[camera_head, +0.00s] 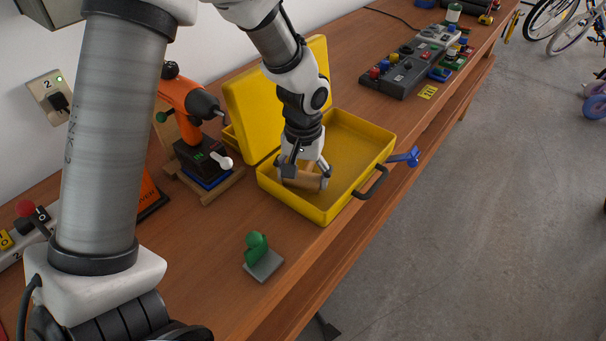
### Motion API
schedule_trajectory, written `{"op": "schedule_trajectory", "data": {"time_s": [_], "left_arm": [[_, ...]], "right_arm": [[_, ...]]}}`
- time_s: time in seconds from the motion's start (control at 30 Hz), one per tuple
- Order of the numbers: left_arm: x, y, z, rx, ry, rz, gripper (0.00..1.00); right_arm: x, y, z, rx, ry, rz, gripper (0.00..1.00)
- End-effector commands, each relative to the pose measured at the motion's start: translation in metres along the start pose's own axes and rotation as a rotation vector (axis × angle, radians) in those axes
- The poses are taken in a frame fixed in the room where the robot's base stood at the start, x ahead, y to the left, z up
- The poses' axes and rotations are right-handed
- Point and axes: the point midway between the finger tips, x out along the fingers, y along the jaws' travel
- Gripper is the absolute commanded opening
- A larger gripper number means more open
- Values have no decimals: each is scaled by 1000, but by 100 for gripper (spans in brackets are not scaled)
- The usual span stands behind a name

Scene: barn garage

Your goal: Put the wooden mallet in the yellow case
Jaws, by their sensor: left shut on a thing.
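The yellow case (374,143) lies open on the wooden bench, its lid raised at the back left and its handle toward the front edge. My left gripper (306,178) reaches down into the near left part of the case and is shut on the wooden mallet (301,181). The mallet's light-brown head shows between the fingers, inside the case walls. Its handle is mostly hidden by the gripper, and I cannot tell whether the mallet touches the case floor. My right gripper is not in view.
An orange drill (188,100) stands on a wooden holder left of the case. A green object on a grey base (264,264) sits in front. A blue clamp-like part (405,158) juts at the case's right. A grey control box (404,72) stands beyond.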

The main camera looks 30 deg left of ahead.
Motion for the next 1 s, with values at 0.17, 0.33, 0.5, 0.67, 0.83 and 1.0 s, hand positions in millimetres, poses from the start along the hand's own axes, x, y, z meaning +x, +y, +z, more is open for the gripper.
{"op": "schedule_trajectory", "data": {"time_s": [0.17,0.33,0.5,0.67,0.83,1.0], "left_arm": [[-1,0,0,0,0,0,39],[1,0,0,0,0,0,39],[5,0,0,0,0,0,39],[8,0,0,0,0,0,39],[12,0,0,0,0,0,39],[11,0,0,0,0,0,100]], "right_arm": [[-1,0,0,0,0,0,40],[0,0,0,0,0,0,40],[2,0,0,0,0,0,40],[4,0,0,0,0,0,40],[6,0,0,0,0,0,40],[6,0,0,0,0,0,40]]}}
